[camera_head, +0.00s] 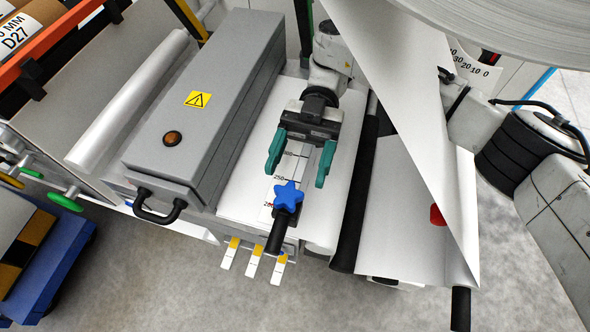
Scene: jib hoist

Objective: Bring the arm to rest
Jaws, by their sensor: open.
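My gripper (301,160) is in the camera_head view, over the white surface between the grey box and the large roll. Its two green fingers stand wide apart and nothing is between them. A printed scale strip (291,167) runs beneath and between the fingers. A blue star-shaped knob (288,196) with a dark handle lies just below the fingertips in the picture, apart from them as far as I can see. My arm reaches in from the right and partly disappears behind the hanging white sheet.
A grey box (205,110) with a warning label and black handle stands left of my gripper. A white sheet (425,130) hangs from a large roll (520,25) at the right. A blue cart (55,262) is at the lower left. Grey floor (150,290) lies open in front.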

